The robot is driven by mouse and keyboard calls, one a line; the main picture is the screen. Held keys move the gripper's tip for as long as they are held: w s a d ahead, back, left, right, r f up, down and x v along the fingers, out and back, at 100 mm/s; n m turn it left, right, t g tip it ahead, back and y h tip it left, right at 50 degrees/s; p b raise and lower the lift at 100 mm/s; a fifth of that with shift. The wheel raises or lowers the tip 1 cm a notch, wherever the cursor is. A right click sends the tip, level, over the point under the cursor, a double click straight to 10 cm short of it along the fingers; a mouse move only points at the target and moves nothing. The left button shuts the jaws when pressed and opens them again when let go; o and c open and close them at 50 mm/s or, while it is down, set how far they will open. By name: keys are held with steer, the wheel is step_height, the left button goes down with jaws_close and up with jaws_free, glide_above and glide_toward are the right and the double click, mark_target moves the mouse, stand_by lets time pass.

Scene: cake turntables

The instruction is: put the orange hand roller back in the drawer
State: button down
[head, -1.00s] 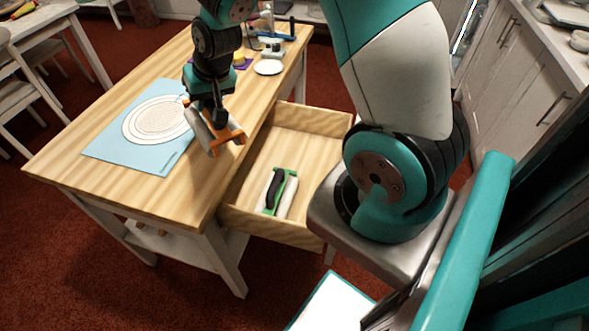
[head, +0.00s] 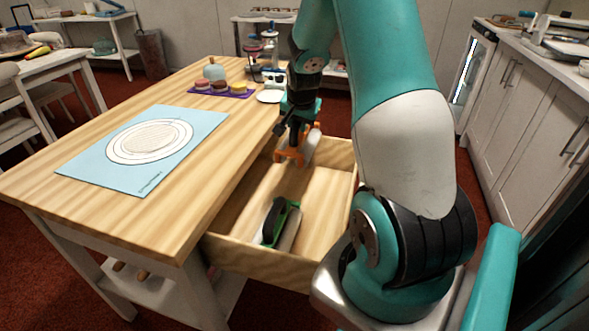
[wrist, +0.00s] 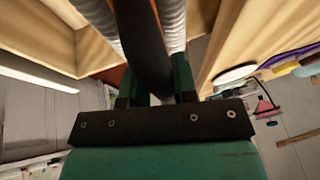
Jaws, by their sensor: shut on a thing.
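The orange hand roller (head: 290,156) has an orange frame and a pale roller. It hangs tilted under my gripper (head: 299,126), over the far part of the open wooden drawer (head: 222,248). My gripper is shut on it. I cannot tell how high the roller is above the drawer floor. The wrist view shows the roller's dark handle (wrist: 143,45) between two pale ribbed cylinders; most of its orange frame is hidden there.
A green hand roller (head: 292,206) with a dark handle lies in the near part of the drawer. The drawer floor beyond it looks clear.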

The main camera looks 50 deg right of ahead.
step_height(320, 180, down, 12)
steer(key=shift+f+b, duration=0.25)
steer(key=shift+b, duration=0.25)
